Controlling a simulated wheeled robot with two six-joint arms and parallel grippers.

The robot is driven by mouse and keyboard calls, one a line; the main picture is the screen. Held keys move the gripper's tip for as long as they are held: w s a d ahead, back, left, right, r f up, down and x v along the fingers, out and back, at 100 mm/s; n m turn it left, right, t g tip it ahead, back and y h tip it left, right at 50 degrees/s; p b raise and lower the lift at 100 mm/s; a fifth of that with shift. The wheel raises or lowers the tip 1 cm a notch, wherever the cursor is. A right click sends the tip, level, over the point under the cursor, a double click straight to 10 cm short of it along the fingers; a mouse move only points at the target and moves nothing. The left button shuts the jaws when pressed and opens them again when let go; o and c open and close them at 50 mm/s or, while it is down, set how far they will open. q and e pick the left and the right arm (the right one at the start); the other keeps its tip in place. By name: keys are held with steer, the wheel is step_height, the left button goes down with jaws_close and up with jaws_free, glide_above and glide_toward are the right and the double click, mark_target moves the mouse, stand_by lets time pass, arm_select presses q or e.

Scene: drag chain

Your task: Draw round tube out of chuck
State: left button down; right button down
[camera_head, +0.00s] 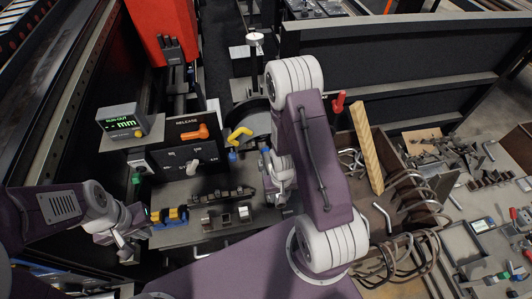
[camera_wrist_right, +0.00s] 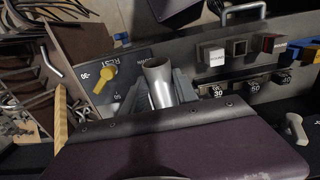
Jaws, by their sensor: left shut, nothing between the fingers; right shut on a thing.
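A silver round tube (camera_wrist_right: 162,88) with a hollow open end shows in the right wrist view. My right gripper (camera_wrist_right: 161,98) is shut on it, with dark jaws on both sides of the tube. My left gripper (camera_head: 127,246) is shut and empty, low at the left near the bench's front edge.
A control box with an orange RELEASE handle (camera_head: 195,133) and a run-out display (camera_head: 122,121) stand left. Bins of bent bars (camera_head: 410,200) lie right.

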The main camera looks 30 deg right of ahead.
steer(key=c, duration=0.9)
jaws_free()
steer(key=shift+o, duration=0.2)
step_height(320, 180, up, 9)
steer(key=shift+r, duration=0.1)
